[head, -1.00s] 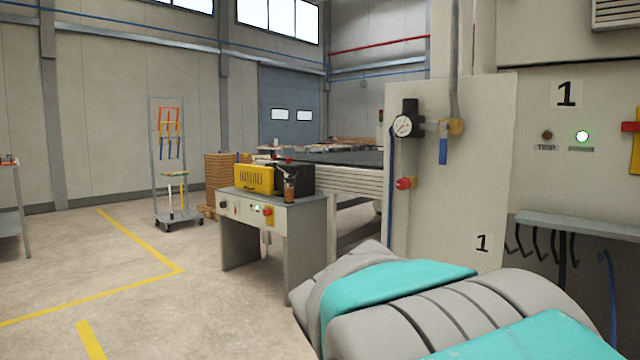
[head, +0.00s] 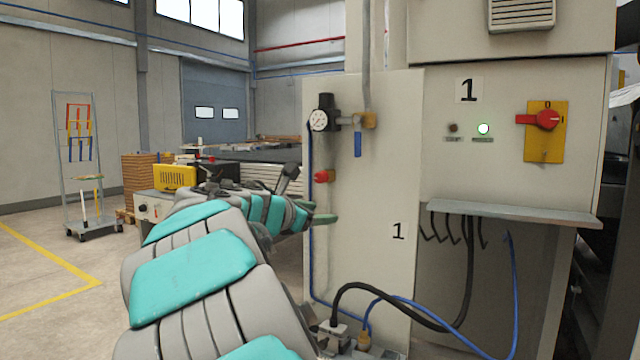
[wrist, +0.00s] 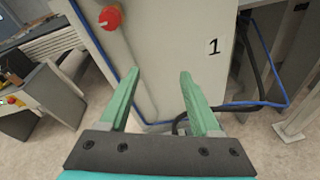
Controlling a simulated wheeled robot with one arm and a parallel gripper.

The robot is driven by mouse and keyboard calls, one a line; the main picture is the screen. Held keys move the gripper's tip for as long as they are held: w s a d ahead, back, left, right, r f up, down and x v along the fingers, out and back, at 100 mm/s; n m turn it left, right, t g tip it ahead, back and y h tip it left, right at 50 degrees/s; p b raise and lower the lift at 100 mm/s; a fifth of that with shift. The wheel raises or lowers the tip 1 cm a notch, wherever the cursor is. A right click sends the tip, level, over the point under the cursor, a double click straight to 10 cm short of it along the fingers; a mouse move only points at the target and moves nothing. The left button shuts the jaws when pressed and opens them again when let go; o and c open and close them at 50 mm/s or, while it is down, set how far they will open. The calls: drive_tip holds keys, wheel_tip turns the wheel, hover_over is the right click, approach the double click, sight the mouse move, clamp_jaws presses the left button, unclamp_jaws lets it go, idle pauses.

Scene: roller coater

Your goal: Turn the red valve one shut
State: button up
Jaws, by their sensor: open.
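A red round valve knob (head: 323,176) sticks out from the left part of the light panel marked 1 (head: 385,270), below a pressure gauge. It also shows at the top left of the wrist view as a red knob (wrist: 110,17). My gripper (wrist: 160,75) is open with its two green fingers apart and nothing between them. In the head view my arm reaches toward the panel, with a green fingertip in front of it, below the knob. In the wrist view the knob lies beyond and left of the fingers, apart from them.
A gauge (head: 320,120) and a blue lever (head: 358,144) sit above the knob. A red switch on a yellow plate (head: 546,145) is farther right, above a grey shelf (head: 510,214). Hoses run low. Open floor lies left.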

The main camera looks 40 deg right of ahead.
sight(318, 179)
drive_tip(key=w+r+n+t+h, duration=0.2)
drive_tip(key=w+r+n, duration=0.2)
drive_tip(key=w+r, duration=0.2)
drive_tip(key=x, duration=0.7)
drive_tip(key=shift+s+d+f, duration=0.15)
drive_tip(key=shift+d, duration=0.25)
clamp_jaws()
